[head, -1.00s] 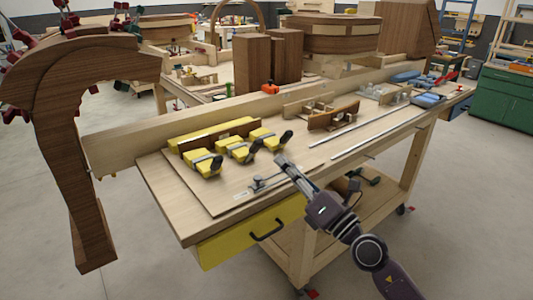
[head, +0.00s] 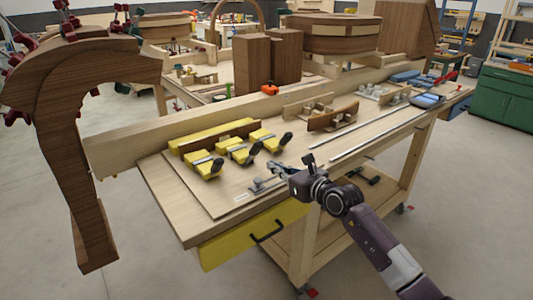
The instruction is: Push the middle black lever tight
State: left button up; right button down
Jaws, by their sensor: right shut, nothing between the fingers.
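Three yellow clamp blocks with black levers stand in a row on the wooden workbench (head: 225,196). The middle black lever (head: 254,149) sticks up to the right from its yellow block (head: 236,152). The left black lever (head: 217,165) and the right black lever (head: 286,138) are on either side of it. My right gripper (head: 273,167) is shut and empty, to the right of and nearer than the middle lever, apart from it. It points left over the bench's front part. My left gripper is out of view.
A small metal toggle clamp (head: 262,185) sits just beside my right gripper near the front edge. A brown strip (head: 222,135) stands behind the levers. Metal rods (head: 375,135) and wooden parts (head: 333,118) lie to the right. A large curved wooden form (head: 65,130) stands at the left.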

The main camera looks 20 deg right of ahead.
aim_at(259, 151)
jog(key=shift+w+a+r+p, duration=0.25)
jog(key=shift+w+r, duration=0.1)
jog(key=shift+w, duration=0.3)
jog(key=shift+w+a+r+p, duration=0.2)
jog(key=shift+w+r, duration=0.2)
jog(key=shift+w, duration=0.2)
jog(key=shift+w+a+r+p, duration=0.25)
jog(key=shift+w+r, duration=0.1)
jog(key=shift+w, duration=0.3)
jog(key=shift+r, duration=0.1)
